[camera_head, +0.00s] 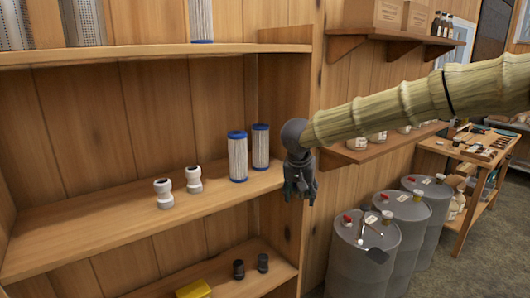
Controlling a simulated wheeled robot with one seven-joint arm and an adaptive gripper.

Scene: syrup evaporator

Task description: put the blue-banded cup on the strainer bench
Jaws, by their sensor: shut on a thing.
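My gripper (300,188) hangs at the end of my arm, pointing down, in front of the right edge of the shelf unit. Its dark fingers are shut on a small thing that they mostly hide. I cannot make out its shape or any blue band. No cup with a blue band shows clearly elsewhere. A wooden bench (460,152) with several small things on its top stands at the far right, well beyond my gripper. I cannot tell from its contents whether it is the strainer bench.
The shelf unit (110,228) holds two blue-capped pleated cylinders (238,158) and two white fittings (163,193). A yellow thing (194,289) lies lower. Several grey drums (363,258) stand between shelf and bench. A wall shelf (385,146) runs behind my arm. Floor shows at right.

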